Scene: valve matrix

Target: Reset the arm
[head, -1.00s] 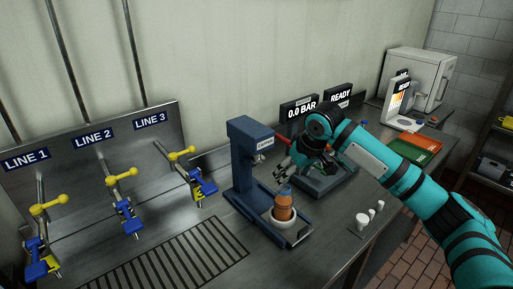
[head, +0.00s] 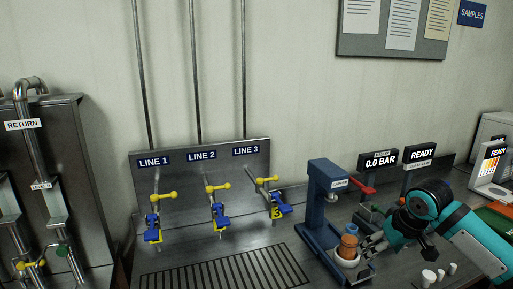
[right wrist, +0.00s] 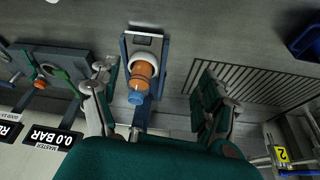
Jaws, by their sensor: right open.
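My right arm (head: 470,235) comes in from the right in the head view. Its gripper (head: 373,243) is open and empty, with its fingers just right of an orange bottle (head: 348,245) with a blue cap. In the right wrist view the open fingers (right wrist: 158,80) lie to either side of the bottle (right wrist: 144,72) in the picture, apart from it. The bottle stands in a white cup (head: 345,261) on the base of the blue capper (head: 319,205). My left gripper is not in view.
Line 1 (head: 154,225), Line 2 (head: 217,210) and Line 3 (head: 272,203) valves stand left of the capper, behind a drain grate (head: 225,270). Small white cups (head: 429,277) stand at the right front. A red-handled device (head: 364,191) and displays (head: 378,162) are behind the gripper.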

